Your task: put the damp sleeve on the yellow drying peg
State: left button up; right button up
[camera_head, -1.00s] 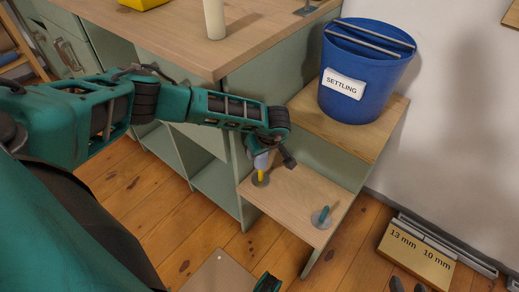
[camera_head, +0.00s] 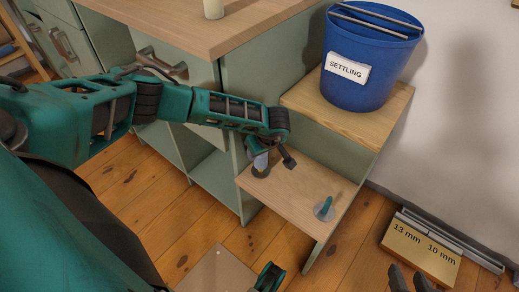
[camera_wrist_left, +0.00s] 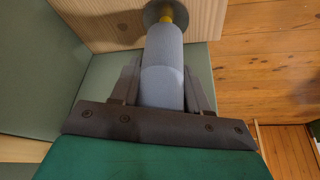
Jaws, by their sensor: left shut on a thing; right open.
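The damp sleeve (camera_wrist_left: 163,62) is a grey-blue tube, held between the fingers of my left gripper (camera_wrist_left: 164,88). In the head view the sleeve (camera_head: 261,161) stands nearly upright over the round base on the lower shelf. A short yellow stretch of the drying peg (camera_wrist_left: 167,16) shows between the sleeve's far end and the base; the rest is hidden. The sleeve is in line with the peg and seems to be around its upper part. My left gripper also shows in the head view (camera_head: 272,159). My right gripper (camera_head: 409,280) is open and empty at the bottom edge.
A teal peg (camera_head: 325,208) stands on the same lower shelf (camera_head: 290,192). A blue bucket labelled SETTLING (camera_head: 365,60) stands on the step above. A box marked 13 mm and 10 mm (camera_head: 420,252) is on the floor at right. The shelf between the pegs is clear.

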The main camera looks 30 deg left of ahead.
pick_arm(q)
jog(key=shift+f, duration=0.55)
jog(key=shift+f+b, duration=0.4)
jog(key=shift+f, duration=0.25)
jog(key=o, duration=1.1)
